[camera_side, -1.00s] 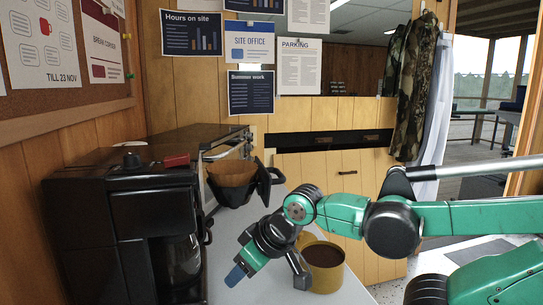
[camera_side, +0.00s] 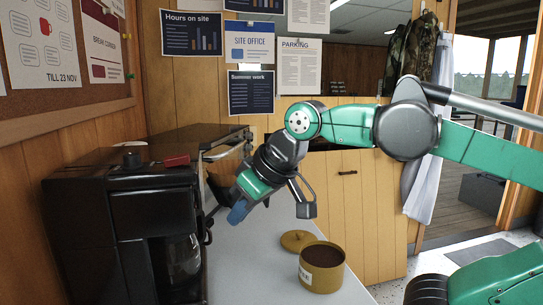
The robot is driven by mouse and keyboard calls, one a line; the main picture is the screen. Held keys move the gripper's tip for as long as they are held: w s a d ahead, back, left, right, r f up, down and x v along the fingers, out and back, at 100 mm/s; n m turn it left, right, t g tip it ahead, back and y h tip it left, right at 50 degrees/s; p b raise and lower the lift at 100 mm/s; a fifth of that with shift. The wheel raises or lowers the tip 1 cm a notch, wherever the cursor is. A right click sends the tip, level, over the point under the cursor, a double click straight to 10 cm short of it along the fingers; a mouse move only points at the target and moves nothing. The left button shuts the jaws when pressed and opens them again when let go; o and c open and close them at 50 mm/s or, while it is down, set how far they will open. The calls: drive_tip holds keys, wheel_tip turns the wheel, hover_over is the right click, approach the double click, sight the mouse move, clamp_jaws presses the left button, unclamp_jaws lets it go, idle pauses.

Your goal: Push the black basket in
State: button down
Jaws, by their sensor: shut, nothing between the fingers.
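The black basket (camera_side: 219,187) stands out to the right of the black coffee maker (camera_side: 125,215), beyond its front. My gripper and wrist cover most of it, so its handle and the brown paper filter in it are largely hidden. My gripper (camera_side: 238,212) is shut and empty. Its blue tip points down and left, in front of the basket in the picture and above the counter. I cannot tell whether it touches the basket.
An open yellow tin of dark coffee (camera_side: 321,268) stands on the grey counter (camera_side: 250,275), its lid (camera_side: 297,240) beside it. A glass carafe (camera_side: 180,262) sits in the coffee maker. The counter's front left part is clear.

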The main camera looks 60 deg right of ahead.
wheel_tip(320, 180, up, 16)
drive_tip(key=s+d+m, duration=0.3)
drive_tip(key=d+m, duration=0.1)
drive_tip(key=d, duration=0.8)
drive_tip(key=s+d+m, duration=0.3)
drive_tip(key=d+m, duration=0.1)
drive_tip(key=d, duration=0.8)
drive_tip(key=w+a+f, duration=0.1)
drive_tip(key=w+f, duration=0.3)
drive_tip(key=f, duration=0.3)
drive_tip(key=w+a+f, duration=0.2)
drive_tip(key=w+f, duration=0.2)
drive_tip(key=f, duration=0.4)
drive_tip(key=shift+a+g+y, duration=0.3)
drive_tip(key=shift+y, duration=0.1)
drive_tip(key=w+a, duration=1)
drive_tip(key=shift+w+a, duration=0.15)
